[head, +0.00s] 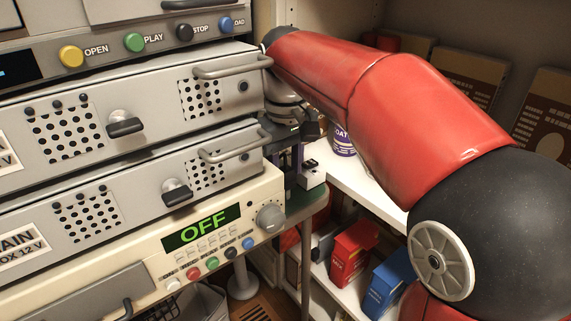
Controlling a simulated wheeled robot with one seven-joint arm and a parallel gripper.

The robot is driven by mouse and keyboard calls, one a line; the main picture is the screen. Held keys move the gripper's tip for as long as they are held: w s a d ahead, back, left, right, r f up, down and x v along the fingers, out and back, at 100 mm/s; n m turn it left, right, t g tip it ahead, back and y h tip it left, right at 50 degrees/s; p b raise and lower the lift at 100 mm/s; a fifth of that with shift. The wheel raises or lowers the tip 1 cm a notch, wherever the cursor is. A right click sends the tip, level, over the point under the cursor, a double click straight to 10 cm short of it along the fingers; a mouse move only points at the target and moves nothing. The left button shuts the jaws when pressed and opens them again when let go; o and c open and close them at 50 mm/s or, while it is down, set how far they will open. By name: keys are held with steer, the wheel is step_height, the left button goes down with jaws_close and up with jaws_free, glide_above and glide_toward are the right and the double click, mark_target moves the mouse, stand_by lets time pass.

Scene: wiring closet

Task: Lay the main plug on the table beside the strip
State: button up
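My gripper (293,132) points down behind the right edge of the stacked rack units, over the far end of a small green table (310,203). Its fingers are dark, small and partly hidden by the rack, so I cannot tell whether they are open or shut. The end of a white strip (312,177) with a dark piece on top shows on the table, just below and right of the gripper. The rest of the strip is hidden. I cannot make out the main plug; it may be behind the rack or at the fingers.
Grey rack units (190,100) with handles fill the left. Below them a cream unit (215,235) displays "OFF". A white shelf (350,185) at right holds a purple-labelled tin (343,144). Red (352,252) and blue (388,283) boxes stand lower down.

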mark_target(285, 169)
steer(key=shift+o, duration=0.8)
step_height(285, 169, up, 12)
steer(key=p, duration=0.2)
steer(key=s+d+f+m+t, duration=0.2)
steer(key=s+d+f, duration=0.4)
steer(key=s+f, duration=0.3)
steer(key=s+d+f+m+t, duration=0.3)
steer(key=s+d+f, duration=0.3)
steer(key=s+f, duration=0.2)
step_height(285, 169, down, 2)
steer(key=shift+s+m+t, duration=0.3)
steer(key=shift+s+m, duration=0.05)
steer(key=shift+m, duration=0.55)
